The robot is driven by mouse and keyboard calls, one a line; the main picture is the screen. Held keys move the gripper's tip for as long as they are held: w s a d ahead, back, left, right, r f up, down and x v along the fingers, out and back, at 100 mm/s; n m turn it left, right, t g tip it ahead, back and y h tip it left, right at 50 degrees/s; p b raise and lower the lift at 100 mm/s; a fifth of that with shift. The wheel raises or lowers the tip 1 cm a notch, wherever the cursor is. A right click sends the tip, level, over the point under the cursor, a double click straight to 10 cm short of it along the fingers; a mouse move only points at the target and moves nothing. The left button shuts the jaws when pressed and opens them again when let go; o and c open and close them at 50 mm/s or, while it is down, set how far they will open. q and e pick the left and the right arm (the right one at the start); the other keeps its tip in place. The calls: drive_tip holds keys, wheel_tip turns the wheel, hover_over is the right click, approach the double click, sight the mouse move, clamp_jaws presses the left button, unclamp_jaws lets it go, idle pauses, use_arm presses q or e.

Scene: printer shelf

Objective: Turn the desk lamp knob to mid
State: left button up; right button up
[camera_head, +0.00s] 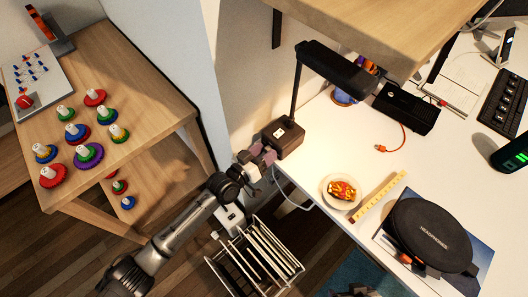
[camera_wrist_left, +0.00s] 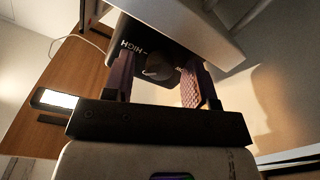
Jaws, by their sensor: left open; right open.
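The desk lamp has a dark boxy base (camera_head: 283,138) at the left edge of the white desk, with a thin post up to a long black head (camera_head: 335,67). My left gripper (camera_head: 263,158) is at the left side of this base. In the left wrist view, the round grey knob (camera_wrist_left: 158,68) is on the base's dark face, with "HIGH" printed beside it. The two pinkish, ridged fingers of my left gripper (camera_wrist_left: 158,82) are open, one on either side of the knob. I cannot tell whether they touch it. The knob is hidden in the head view. My right gripper is not in view.
A wire rack (camera_head: 255,258) stands below my left arm. On the desk are a plate (camera_head: 341,191) of food, a yellow ruler (camera_head: 379,197), a headphone case (camera_head: 430,235) and a black box (camera_head: 405,108). A wooden shelf (camera_head: 385,25) overhangs the lamp.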

use_arm(q)
drive_tip(key=shift+s+a, duration=0.1)
drive_tip(key=shift+s+a, duration=0.2)
drive_tip(key=shift+s, duration=0.05)
drive_tip(key=p+v, duration=0.3)
drive_tip(key=v, duration=1)
drive_tip(key=shift+d, duration=0.1)
